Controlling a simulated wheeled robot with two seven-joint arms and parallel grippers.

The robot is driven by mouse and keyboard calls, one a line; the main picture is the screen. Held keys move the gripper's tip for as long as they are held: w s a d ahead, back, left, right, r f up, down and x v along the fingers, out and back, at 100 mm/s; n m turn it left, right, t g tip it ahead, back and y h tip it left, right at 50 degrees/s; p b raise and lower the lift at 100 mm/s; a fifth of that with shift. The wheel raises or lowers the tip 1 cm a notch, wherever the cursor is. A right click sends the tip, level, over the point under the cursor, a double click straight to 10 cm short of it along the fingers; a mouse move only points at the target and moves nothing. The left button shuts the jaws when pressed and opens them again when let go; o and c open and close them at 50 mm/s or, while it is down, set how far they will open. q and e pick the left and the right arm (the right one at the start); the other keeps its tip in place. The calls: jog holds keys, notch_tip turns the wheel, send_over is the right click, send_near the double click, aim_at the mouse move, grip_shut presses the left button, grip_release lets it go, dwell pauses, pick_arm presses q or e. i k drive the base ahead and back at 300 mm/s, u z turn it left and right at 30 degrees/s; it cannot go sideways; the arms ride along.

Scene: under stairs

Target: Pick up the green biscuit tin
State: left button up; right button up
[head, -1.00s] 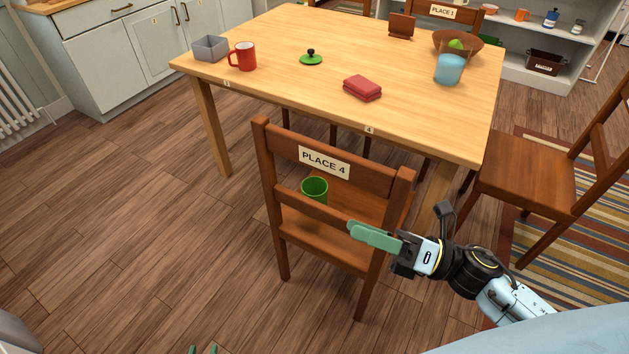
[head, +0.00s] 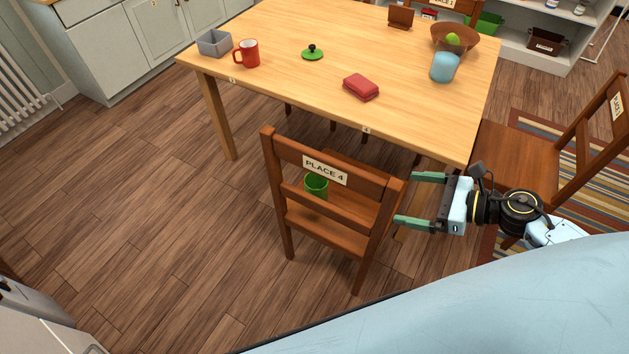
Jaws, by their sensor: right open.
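The green biscuit tin (head: 316,186) stands on the seat of the chair marked PLACE 4 (head: 345,213). It looks open at the top and shows through the gap in the chair back, whose slats partly cover it. A green lid with a black knob (head: 312,54) lies on the table. My right gripper (head: 406,198) is open and empty, its fingers pointing left, just right of the chair back and apart from the tin. My left gripper is not in view.
The wooden table (head: 290,95) stands behind the chair and bears a red mug (head: 248,54), grey box (head: 214,43), red folded cloth (head: 361,86), blue cup (head: 445,67) and brown bowl (head: 455,39). Another chair (head: 515,155) stands at right. The floor at left is clear.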

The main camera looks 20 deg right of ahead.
aim_at(316, 186)
jog(key=i, duration=0.9)
